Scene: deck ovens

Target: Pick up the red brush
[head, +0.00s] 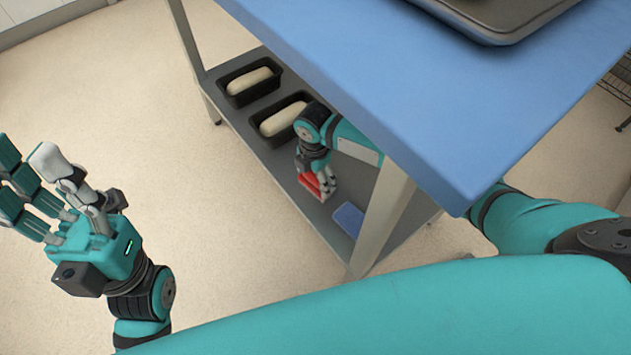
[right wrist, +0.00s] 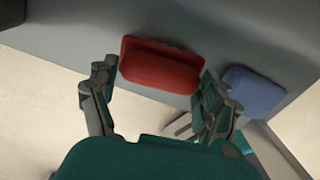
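The red brush (head: 309,181) lies on the grey lower shelf under the blue-topped table. In the right wrist view the brush (right wrist: 160,68) shows its red block lying across the space beyond my fingers. My right gripper (head: 318,178) is down at the brush, partly covering it in the head view. In the right wrist view my right gripper (right wrist: 158,88) is open, with fingers at the brush's left and right ends; whether they touch it is unclear. My left gripper (head: 45,195) is open and empty, raised over the floor at the left.
Two dark pans with pale loaves (head: 250,82) (head: 283,119) stand farther along the shelf. A blue block (head: 348,218) lies beside the brush, also in the wrist view (right wrist: 254,92). The blue tabletop (head: 420,90) overhangs my right arm; a table leg (head: 382,220) stands close by.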

